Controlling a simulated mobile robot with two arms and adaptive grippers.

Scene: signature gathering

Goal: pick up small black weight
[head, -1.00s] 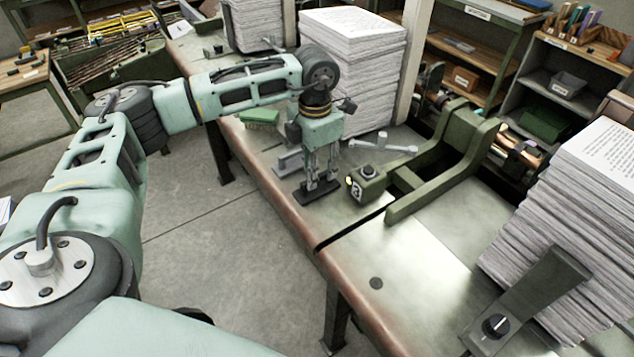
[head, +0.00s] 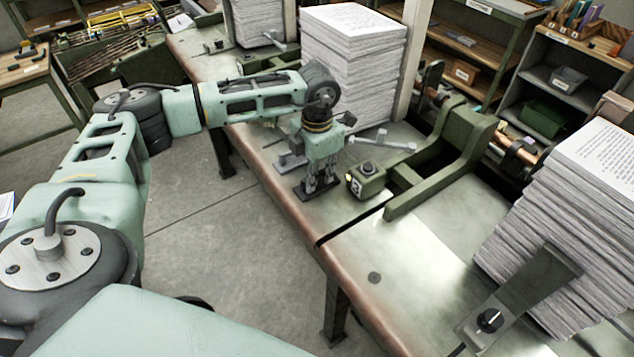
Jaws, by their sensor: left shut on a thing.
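The small black weight (head: 330,193) is a flat dark plate on the metal-topped workbench (head: 408,250), near its front edge. My left gripper (head: 318,186) points straight down over it, with its fingertips at the middle of the weight. The fingers are close together and shut on its upper part, which they mostly hide. The weight looks level and at bench height; I cannot tell whether it touches the top. My right gripper is not in view.
A green block with a black button (head: 367,180) stands just right of the weight. A grey metal piece (head: 291,160) lies close behind it. A green frame (head: 440,165), a grey lever (head: 385,142) and tall paper stacks (head: 352,70) stand around. The bench front is clear.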

